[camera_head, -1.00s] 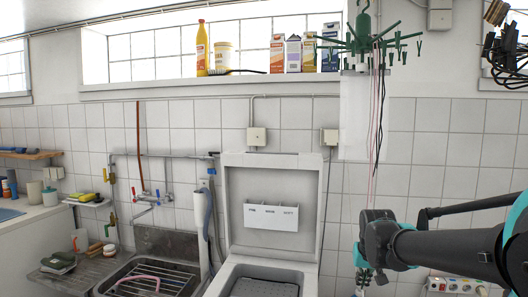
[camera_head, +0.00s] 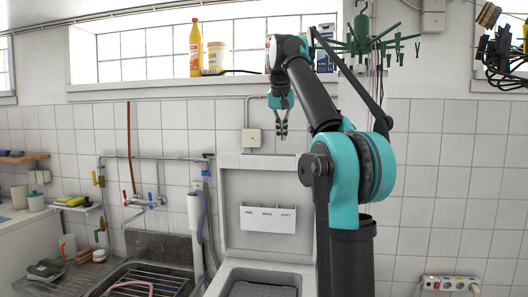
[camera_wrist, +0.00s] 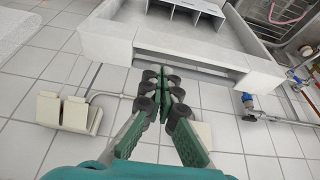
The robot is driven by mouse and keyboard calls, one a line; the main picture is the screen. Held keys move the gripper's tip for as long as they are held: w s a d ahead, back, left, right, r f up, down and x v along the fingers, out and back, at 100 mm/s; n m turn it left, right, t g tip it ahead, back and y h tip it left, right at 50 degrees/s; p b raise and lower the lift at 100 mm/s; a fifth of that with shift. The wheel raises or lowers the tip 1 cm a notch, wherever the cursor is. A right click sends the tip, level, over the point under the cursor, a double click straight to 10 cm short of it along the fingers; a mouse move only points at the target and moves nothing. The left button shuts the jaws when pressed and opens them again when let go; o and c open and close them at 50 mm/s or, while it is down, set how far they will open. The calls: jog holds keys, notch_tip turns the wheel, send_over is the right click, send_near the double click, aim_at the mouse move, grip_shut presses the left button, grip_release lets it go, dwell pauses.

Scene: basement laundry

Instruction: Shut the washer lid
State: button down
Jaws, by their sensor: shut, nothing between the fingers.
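The washer lid (camera_head: 270,244) stands open and upright against the tiled wall, with a white three-part dispenser panel (camera_head: 267,218) on its inner face. Below it the washer (camera_head: 222,277) is open, with a dark grey inside partly cut off by the frame. My gripper (camera_head: 282,136) points down above the lid's top edge, apart from it, with its fingers together and empty. In the wrist view, my gripper (camera_wrist: 162,88) is shut near the lid's pale edge (camera_wrist: 190,64). My arm hides the lid's right side in the head view.
A metal sink (camera_head: 150,272) with taps and pipes stands left of the washer. A wall box (camera_head: 252,138) sits just above the lid. A green hanging dryer (camera_head: 361,40) is at the upper right.

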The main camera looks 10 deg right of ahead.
notch_tip(320, 180, up, 2)
jog(key=a, duration=0.1)
send_over(279, 168)
jog(key=w, duration=0.1)
jog(key=f, duration=0.9)
jog(key=shift+w+d, duration=0.1)
jog(key=shift+d, duration=0.1)
